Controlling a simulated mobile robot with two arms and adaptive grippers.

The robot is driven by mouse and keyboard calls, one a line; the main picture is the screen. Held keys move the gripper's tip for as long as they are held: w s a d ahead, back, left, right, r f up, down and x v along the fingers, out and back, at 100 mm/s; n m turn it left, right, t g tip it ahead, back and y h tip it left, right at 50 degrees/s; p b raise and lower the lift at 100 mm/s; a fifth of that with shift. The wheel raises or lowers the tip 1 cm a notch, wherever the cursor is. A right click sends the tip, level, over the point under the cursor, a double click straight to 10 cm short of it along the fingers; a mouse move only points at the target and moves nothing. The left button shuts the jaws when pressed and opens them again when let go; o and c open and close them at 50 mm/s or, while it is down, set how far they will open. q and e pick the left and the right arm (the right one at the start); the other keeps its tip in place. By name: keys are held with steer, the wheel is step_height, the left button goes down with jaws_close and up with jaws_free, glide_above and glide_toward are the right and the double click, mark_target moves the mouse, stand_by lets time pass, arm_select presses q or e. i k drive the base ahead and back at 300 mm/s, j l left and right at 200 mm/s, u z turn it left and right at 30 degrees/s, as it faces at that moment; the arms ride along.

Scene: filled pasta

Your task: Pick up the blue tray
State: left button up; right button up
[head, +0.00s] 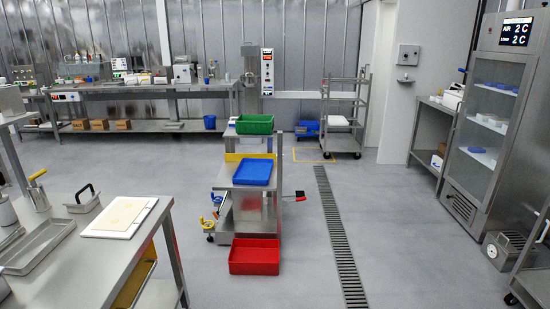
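The blue tray (254,172) lies on the middle level of a stepped metal stand (227,182) in the centre of the head view. It looks shallow and empty. A green tray (255,124) sits on the level above and behind it. A red tray (254,257) sits lowest, at the front of the stand. Neither of my grippers shows in the head view.
A steel table (85,258) with a white board (119,217) stands at the near left. A floor drain (340,245) runs right of the stand. A glass-door fridge (490,120) and a wheeled rack (345,112) stand farther right and back. Floor around the drain is clear.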

mark_target(252, 171)
steer(key=i+z, duration=0.2)
steer(key=i, duration=0.4)
steer(key=i+z, duration=0.2)
steer(key=i, duration=0.35)
steer(key=i+j+z, duration=0.15)
steer(key=i, duration=0.45)
steer(key=i+l+z, duration=0.1)
steer(key=i, duration=0.85)
steer(key=i+l+z, duration=0.15)
steer(key=i, duration=0.8)
